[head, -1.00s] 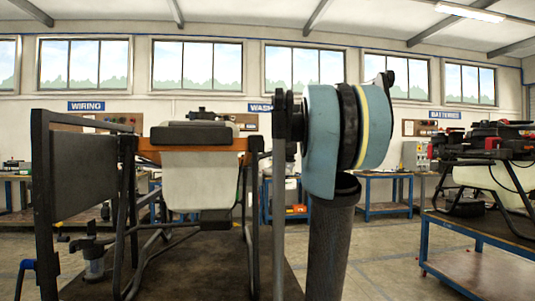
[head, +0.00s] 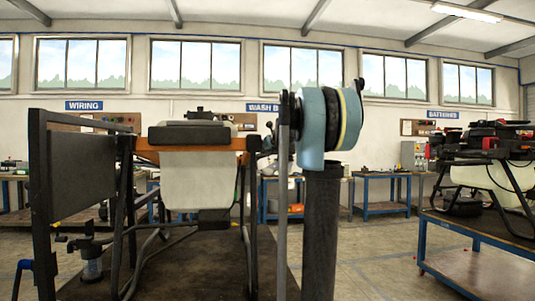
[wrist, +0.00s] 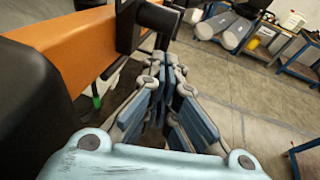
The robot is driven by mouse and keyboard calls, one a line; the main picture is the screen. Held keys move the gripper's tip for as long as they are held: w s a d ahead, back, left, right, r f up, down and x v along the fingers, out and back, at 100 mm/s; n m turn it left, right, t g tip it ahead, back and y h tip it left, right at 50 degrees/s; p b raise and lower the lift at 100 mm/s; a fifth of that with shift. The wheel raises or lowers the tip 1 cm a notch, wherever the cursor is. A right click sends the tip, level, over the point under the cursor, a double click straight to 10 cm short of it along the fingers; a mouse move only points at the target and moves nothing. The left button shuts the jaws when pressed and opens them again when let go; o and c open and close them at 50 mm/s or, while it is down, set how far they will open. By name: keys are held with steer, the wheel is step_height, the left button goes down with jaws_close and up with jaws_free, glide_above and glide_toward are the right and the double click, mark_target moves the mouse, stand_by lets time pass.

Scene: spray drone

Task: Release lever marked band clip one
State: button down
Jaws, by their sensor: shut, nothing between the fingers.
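The drone frame has an orange beam (head: 148,156) above a pale tank (head: 195,180), with a dark block (head: 188,134) on top. In the wrist view the orange beam (wrist: 75,48) runs along the left, with a dark bracket (wrist: 153,22) at its far end. My gripper (wrist: 172,62) is shut and empty, its fingertips close below and right of that bracket; I cannot tell whether they touch it. In the head view my own arm hides the gripper. No lever marked band clip one can be made out.
A dark upright panel (head: 85,170) stands at the left. A blue-legged bench (head: 470,262) with another drone (head: 485,150) is at the right. Work tables line the back wall. The floor between my arm and the right bench is clear.

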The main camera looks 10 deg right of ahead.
steer(key=shift+w+a, duration=0.1)
steer(key=shift+w, duration=0.55)
steer(key=shift+a, duration=0.2)
